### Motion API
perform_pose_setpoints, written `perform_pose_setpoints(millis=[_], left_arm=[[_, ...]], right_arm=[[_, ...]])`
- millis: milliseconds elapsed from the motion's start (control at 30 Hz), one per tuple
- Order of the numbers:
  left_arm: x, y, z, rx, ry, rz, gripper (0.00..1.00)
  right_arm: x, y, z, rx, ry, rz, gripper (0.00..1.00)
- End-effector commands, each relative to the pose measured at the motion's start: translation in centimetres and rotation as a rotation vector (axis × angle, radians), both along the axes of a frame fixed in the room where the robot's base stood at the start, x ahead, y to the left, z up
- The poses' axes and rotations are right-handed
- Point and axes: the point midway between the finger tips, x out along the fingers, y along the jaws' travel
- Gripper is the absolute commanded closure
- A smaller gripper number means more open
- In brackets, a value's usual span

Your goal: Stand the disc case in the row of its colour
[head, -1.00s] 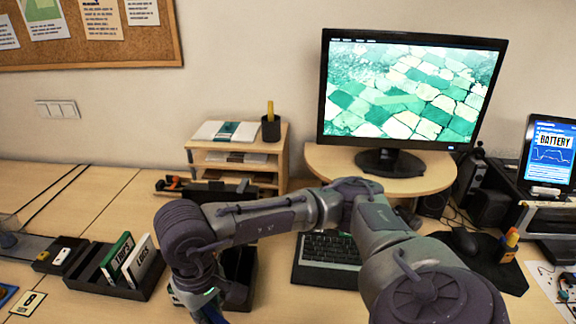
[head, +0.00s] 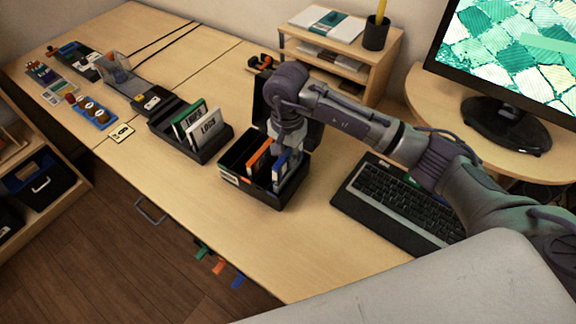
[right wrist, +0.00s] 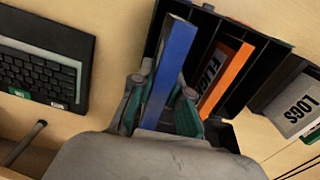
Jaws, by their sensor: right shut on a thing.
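The blue disc case (head: 279,167) is held upright in my right gripper (head: 287,158); it also shows between the fingers in the right wrist view (right wrist: 172,62). The case is at the right-hand lane of a black divided box (head: 234,186). I cannot tell whether its lower edge touches the box floor. An orange case (head: 259,157) stands in the same box, to the left of the blue one; its label shows in the right wrist view (right wrist: 228,78). My left gripper is not in view.
A second black box (head: 215,151) to the left holds a green case (head: 186,121) and a white "LOGS" case (head: 206,128). A keyboard (head: 402,198) lies to the right. Green, orange and blue tabs (head: 219,265) hang at the table's front edge. The tabletop before the boxes is clear.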

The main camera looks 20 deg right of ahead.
Motion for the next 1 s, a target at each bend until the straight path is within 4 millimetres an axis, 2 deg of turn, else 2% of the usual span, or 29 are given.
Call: perform_pose_setpoints(millis=[167, 300, 400, 733, 767, 800, 900, 1000], left_arm=[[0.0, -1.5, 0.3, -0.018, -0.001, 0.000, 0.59], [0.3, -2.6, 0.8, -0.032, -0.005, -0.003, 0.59], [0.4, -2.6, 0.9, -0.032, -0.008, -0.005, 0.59], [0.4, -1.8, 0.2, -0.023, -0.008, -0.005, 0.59], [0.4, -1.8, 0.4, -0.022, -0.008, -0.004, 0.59], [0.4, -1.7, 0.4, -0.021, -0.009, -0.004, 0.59], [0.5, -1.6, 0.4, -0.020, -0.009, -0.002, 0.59], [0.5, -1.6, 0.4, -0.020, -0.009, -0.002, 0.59]], right_arm=[[-0.1, 0.0, -1.4, 0.001, 0.002, 0.001, 1.00], [-0.1, 0.0, -3.4, 0.000, 0.003, 0.001, 1.00], [0.0, 0.0, -4.1, 0.001, -0.001, 0.002, 1.00], [0.0, 0.0, -4.6, 0.000, -0.003, 0.003, 1.00], [0.0, 0.0, -4.4, 0.000, -0.003, 0.003, 0.81], [0.0, 0.0, -4.4, 0.000, -0.003, 0.003, 0.74], [0.0, 0.0, -4.4, -0.001, -0.002, 0.003, 0.59], [0.0, 0.0, -4.4, -0.001, -0.001, 0.003, 0.59]])
